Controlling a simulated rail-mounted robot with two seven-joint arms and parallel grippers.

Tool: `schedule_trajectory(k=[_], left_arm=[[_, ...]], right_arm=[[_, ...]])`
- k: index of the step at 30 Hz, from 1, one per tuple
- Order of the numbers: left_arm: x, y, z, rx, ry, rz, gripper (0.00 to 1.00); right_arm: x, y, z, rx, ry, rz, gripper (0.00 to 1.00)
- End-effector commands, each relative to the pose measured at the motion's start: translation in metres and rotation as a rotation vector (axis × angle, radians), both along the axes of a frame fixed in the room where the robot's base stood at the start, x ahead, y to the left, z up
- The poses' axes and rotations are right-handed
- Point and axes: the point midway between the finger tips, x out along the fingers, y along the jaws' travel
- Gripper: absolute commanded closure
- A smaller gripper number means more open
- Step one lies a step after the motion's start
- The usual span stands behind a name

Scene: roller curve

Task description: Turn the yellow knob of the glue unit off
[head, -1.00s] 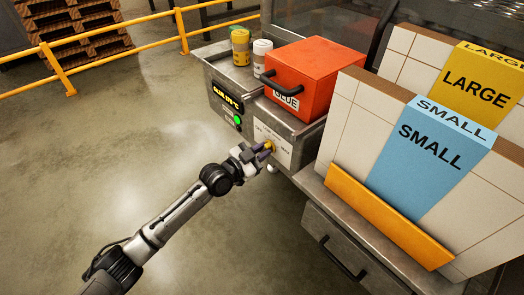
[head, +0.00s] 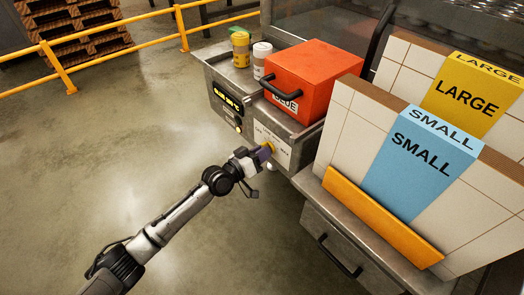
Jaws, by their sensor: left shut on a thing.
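The glue unit is a grey metal housing with a red lidded box (head: 318,78) marked GLUE on top. The yellow knob (head: 269,146) is on its front plate, mostly covered by my left gripper (head: 264,152), which is shut on it. The knob's exact pointer angle is hidden. A dark display with yellow characters (head: 228,100) sits on the front panel, too small to read now. Below it are small pale yellowish lamps (head: 239,127); no green light shows. My right gripper is not in view.
A yellow-capped container (head: 240,50) and a white-capped jar (head: 262,58) stand beside the red box. At right, blue SMALL (head: 407,165) and yellow LARGE (head: 468,95) packs stand behind an orange ledge (head: 380,215). Open floor lies at left, before a yellow railing (head: 120,66).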

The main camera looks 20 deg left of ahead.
Motion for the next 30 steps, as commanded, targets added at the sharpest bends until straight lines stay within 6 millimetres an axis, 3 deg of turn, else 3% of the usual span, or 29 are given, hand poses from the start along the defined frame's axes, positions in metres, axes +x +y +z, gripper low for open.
schedule_trajectory(k=[15,30], left_arm=[[-0.0002,-0.0002,0.0004,-0.362,0.206,0.0,1.0],[-0.0002,-0.0003,0.0004,-0.494,0.279,0.0,1.0]], right_arm=[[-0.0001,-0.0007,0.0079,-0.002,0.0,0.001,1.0],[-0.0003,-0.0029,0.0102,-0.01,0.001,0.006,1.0]])
